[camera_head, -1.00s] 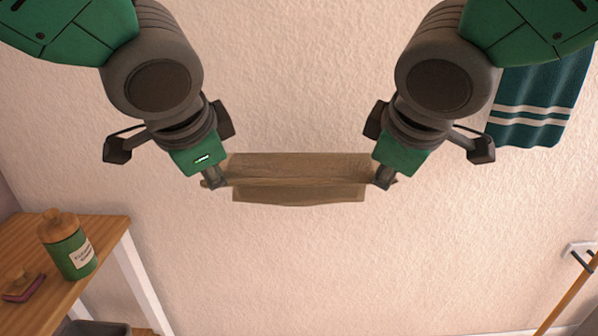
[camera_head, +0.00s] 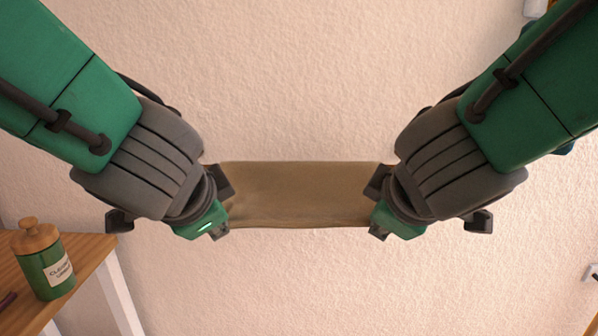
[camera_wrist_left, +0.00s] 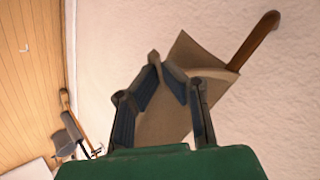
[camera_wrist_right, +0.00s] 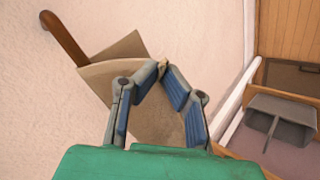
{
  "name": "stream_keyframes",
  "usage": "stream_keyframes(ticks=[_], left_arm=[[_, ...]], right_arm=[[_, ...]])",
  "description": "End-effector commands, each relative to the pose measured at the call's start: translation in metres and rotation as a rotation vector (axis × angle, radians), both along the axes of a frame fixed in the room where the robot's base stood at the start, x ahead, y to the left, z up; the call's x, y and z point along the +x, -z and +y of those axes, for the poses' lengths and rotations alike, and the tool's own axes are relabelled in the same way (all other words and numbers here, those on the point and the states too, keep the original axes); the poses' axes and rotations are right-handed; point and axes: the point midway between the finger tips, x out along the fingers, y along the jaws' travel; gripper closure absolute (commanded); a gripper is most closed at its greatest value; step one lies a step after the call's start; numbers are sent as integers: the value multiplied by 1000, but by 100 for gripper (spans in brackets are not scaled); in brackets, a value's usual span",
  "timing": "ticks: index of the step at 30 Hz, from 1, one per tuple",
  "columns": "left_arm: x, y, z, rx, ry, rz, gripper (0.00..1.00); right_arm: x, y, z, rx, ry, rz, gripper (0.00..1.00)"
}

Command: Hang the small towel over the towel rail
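The small brown towel (camera_head: 300,195) is stretched between my two grippers in front of the wall. My left gripper (camera_head: 217,232) is shut on one end; its fingers meet on the cloth in the left wrist view (camera_wrist_left: 158,62). My right gripper (camera_head: 381,232) is shut on the other end, also seen in the right wrist view (camera_wrist_right: 162,68). An end of the wooden rail sticks out past the towel in the left wrist view (camera_wrist_left: 256,38) and the right wrist view (camera_wrist_right: 63,38). The towel hides the rest of the rail; I cannot tell whether cloth hangs behind it.
A green jar with a wooden lid (camera_head: 44,262) stands on a wooden table (camera_head: 82,258) at lower left. A white fixture (camera_head: 591,272) is on the wall at lower right. A grey dustpan (camera_wrist_right: 280,120) shows in the right wrist view. The wall below the towel is clear.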

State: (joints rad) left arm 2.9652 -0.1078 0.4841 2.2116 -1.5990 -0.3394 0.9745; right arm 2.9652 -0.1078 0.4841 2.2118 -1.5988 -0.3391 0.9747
Motion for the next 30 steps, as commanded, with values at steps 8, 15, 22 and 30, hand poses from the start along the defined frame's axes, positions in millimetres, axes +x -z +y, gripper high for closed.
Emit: stream_keyframes(ticks=[8,15,22,30], left_arm=[[0,0,1,1,-4,-1,92],[0,0,0,0,-1,-2,66],[0,0,0,0,-1,-1,66],[0,0,0,-1,0,-1,66]], right_arm=[[0,0,-1,-2,3,-1,92],[0,0,-1,0,1,-2,66],[0,0,0,0,1,-1,66],[0,0,0,1,0,-1,66]])
